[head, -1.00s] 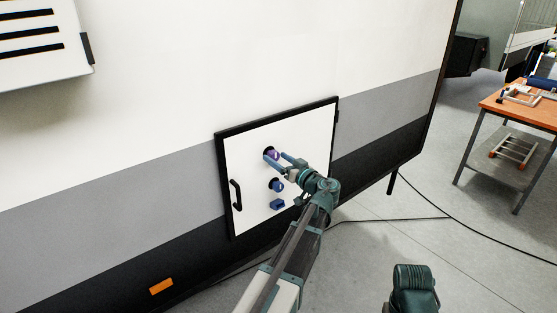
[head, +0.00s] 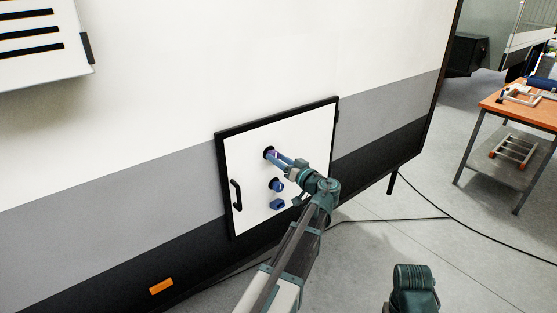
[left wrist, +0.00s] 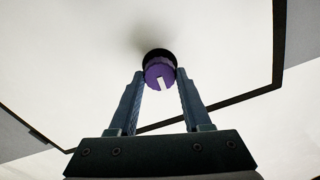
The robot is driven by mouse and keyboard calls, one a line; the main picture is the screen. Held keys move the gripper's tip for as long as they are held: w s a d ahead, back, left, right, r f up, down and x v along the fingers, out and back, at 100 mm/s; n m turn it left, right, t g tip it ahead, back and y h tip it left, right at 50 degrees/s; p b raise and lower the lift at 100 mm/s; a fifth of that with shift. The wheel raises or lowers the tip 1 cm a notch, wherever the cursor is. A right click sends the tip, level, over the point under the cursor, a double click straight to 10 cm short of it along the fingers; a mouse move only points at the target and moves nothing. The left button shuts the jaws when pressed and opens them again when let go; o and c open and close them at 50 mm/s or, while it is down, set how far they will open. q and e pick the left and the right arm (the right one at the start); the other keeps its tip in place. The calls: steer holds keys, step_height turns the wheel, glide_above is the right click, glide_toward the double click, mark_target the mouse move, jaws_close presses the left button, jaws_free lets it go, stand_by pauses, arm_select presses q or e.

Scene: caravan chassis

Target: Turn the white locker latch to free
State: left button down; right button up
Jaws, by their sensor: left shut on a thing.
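The white locker door (head: 246,160) has a black frame and sits in the side of the caravan. Its latch is a round purple knob (left wrist: 158,67) on a black collar, with a white mark slanting toward its lower edge in the left wrist view. My left gripper (head: 274,156) is shut on this knob, one finger on each side; the fingers (left wrist: 160,76) also show in the left wrist view. In the head view the fingers hide most of the knob. My right gripper is not in view.
A black handle (head: 236,195) is at the door's left side. An orange-topped workbench (head: 517,108) stands at right, and a black cable (head: 400,219) crosses the grey floor.

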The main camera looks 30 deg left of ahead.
arm_select(q)
steer(key=shift+f+m, duration=0.1)
steer(key=shift+m, duration=8.1)
steer(key=shift+c, duration=1.7)
jaws_free()
steer(key=shift+w, duration=0.1)
steer(key=v, duration=1.4)
